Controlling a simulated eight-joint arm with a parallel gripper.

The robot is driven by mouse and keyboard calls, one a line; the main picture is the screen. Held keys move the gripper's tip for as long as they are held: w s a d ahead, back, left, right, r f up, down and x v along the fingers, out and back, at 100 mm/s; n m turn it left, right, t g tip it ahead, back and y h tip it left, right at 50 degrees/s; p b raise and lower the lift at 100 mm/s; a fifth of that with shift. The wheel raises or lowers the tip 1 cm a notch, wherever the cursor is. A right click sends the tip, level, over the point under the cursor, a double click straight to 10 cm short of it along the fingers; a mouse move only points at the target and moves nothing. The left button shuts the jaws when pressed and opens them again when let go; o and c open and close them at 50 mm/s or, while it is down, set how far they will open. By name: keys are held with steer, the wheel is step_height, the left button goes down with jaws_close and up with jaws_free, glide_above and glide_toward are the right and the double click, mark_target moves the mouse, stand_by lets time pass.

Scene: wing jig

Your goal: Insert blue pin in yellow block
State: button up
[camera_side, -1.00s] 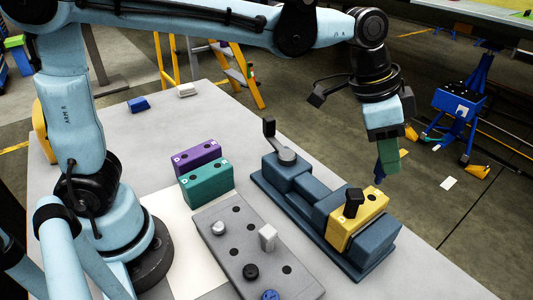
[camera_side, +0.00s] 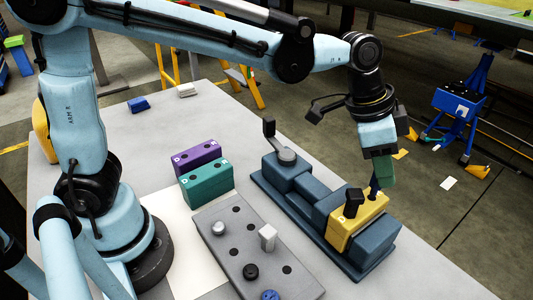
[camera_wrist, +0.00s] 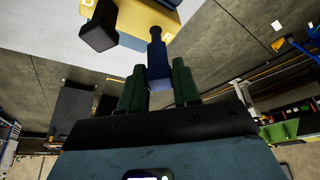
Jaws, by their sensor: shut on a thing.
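The yellow block (camera_side: 345,237) is held in the dark blue-grey vise (camera_side: 372,255). A black pin (camera_side: 353,203) stands up from the block's left part. My gripper (camera_side: 378,176), with green fingers, is shut on the blue pin (camera_side: 374,188) above the block's right part. The pin points down and its lower end is at the block's top, near the right hole; I cannot tell whether it has entered. In the wrist view the blue pin (camera_wrist: 157,62) sits between both fingers, its narrow tip overlapping the yellow block (camera_wrist: 145,20), with the black pin (camera_wrist: 98,28) beside it.
A grey tray (camera_side: 268,262) with several pins and holes lies left of the vise. Purple (camera_side: 196,155) and teal (camera_side: 207,183) blocks stand behind it. The vise handle (camera_side: 269,128) rises at the back. The table's right edge is close to the vise.

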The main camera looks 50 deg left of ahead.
steer(key=shift+f, duration=1.4)
steer(key=o, duration=1.1)
steer(key=v, duration=1.2)
